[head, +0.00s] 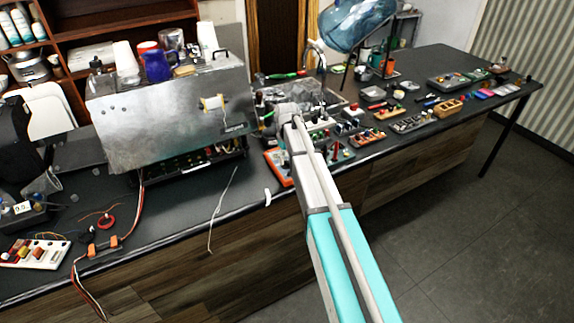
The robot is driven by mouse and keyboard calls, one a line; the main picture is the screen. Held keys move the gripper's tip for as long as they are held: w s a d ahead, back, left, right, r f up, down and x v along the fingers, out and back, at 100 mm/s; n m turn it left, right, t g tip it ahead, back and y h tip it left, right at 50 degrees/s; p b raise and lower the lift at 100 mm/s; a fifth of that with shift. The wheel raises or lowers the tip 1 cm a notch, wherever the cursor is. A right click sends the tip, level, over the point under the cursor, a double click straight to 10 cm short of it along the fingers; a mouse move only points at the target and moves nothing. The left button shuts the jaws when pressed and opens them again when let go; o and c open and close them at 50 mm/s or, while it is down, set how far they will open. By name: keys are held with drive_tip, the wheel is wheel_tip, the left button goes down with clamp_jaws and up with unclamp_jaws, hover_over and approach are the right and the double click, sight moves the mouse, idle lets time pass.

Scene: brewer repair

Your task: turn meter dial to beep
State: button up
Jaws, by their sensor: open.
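My arm reaches from the lower right up to the middle of the bench. My gripper (300,112) is at its far end, over the cluttered part of the bench right of the metal brewer. Its fingers are small and hard to make out among the parts behind them; it is open. An orange-edged flat item (279,168), possibly the meter, lies on the bench just below and left of the gripper. My arm hides part of it, and no dial can be made out. I cannot tell whether the gripper touches anything.
The brewer (165,118) stands left of the gripper with cups on top. Small parts and trays, including a wooden block (448,107), fill the right bench. A pale wire (222,205) hangs over the front edge.

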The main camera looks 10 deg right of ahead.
drive_tip(key=shift+f+b, duration=0.45)
drive_tip(key=shift+f, duration=0.25)
clamp_jaws()
